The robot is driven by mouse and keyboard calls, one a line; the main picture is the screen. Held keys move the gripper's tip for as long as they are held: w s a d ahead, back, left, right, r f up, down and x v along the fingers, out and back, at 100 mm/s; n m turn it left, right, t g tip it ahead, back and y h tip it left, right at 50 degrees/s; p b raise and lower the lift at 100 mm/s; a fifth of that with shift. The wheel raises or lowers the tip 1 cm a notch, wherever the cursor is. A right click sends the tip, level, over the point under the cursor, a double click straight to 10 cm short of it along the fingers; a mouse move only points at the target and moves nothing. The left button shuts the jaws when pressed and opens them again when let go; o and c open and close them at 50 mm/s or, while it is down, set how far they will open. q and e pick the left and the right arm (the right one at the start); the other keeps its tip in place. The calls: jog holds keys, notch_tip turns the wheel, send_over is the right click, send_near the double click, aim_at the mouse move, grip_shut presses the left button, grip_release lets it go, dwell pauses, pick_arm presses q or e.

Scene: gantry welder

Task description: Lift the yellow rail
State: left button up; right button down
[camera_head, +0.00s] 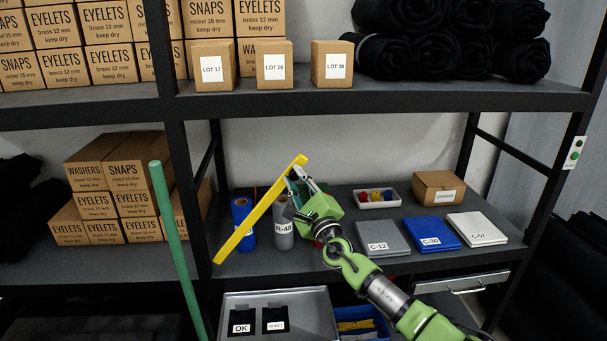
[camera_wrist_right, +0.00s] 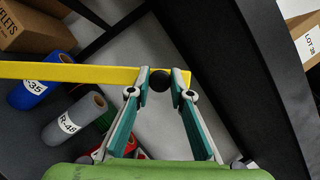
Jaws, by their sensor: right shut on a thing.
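The yellow rail (camera_head: 258,212) is a long flat bar. In the head view it slants from lower left to upper right, in front of the middle shelf's rolls. My right gripper (camera_head: 294,172) is shut on it close to its upper right end. In the right wrist view the rail (camera_wrist_right: 70,72) runs in from the left edge, and its short end shows just right of my right gripper's fingertips (camera_wrist_right: 160,80). The rail looks held above the shelf board, though its lower end overlaps the shelf's front edge in the picture. My left gripper is not in view.
A blue roll (camera_head: 241,218) and a grey roll (camera_head: 283,232) stand behind the rail. A green pole (camera_head: 175,245) stands left. The upper shelf edge (camera_head: 400,101) and a black post (camera_head: 172,130) are close. Flat packs (camera_head: 382,238) and a small tray (camera_head: 377,203) lie to the right.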

jog(key=a+r+n+g+p, duration=0.2)
jog(key=a+r+n+p, duration=0.2)
jog(key=a+p, duration=0.8)
jog(key=shift+s+a+r+n+y, duration=0.3)
jog(key=shift+a+r+n, duration=0.15)
jog(key=shift+r, duration=0.9)
jog(key=c, duration=1.9)
grip_release()
jog(key=shift+o, duration=0.3)
jog(key=v, duration=1.2)
